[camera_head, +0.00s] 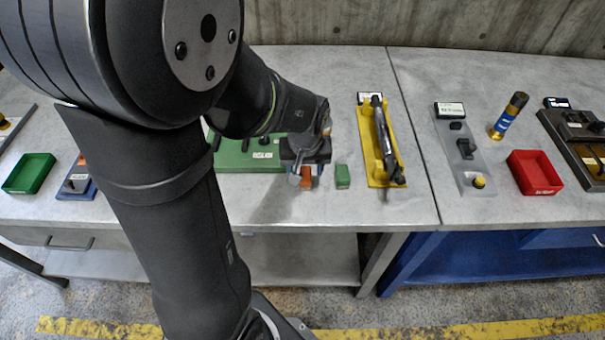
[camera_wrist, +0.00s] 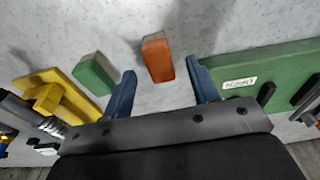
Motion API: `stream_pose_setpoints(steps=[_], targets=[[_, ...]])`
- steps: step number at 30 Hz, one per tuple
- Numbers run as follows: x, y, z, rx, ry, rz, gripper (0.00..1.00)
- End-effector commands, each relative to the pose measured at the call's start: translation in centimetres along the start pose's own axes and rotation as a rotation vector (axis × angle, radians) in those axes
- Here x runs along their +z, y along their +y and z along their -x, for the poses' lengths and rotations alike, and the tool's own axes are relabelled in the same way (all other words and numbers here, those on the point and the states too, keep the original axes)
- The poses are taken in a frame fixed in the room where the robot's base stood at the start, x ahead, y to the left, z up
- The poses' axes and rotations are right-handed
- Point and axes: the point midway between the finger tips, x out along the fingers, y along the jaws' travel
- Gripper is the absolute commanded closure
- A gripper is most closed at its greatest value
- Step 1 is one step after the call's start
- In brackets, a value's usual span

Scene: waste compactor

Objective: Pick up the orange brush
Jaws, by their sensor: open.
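The orange brush (camera_wrist: 158,59) is a small block lying on the grey table. In the wrist view it lies between and just beyond my two open fingertips, with nothing gripped. In the head view the orange brush (camera_head: 306,177) shows partly below my gripper, which hides the rest. My gripper (camera_wrist: 162,85) is open, with blue fingers, and it also shows in the head view (camera_head: 305,172) over the brush. Whether the fingers touch the brush cannot be told.
A green block (camera_wrist: 95,74) lies close left of the brush, near one finger. A yellow plate (camera_head: 379,178) with a handle is beyond it. A green panel (camera_wrist: 262,69) lies near the other finger. A red tray (camera_head: 535,173) stands far right.

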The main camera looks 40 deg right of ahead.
Motion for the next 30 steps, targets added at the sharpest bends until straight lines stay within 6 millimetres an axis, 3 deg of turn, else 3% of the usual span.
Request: stream_pose_setpoints(steps=[7,17,18,25,30], targets=[[-0.1,0.0,-3.0,-0.002,-0.003,-0.001,0.45],[-0.2,0.1,-3.7,0.0,0.0,0.0,0.45],[-0.2,0.1,-3.6,0.0,0.0,0.0,0.47],[-0.2,0.1,-3.6,0.0,0.0,0.0,0.93],[-0.2,0.1,-3.6,0.0,0.0,0.0,0.95]])
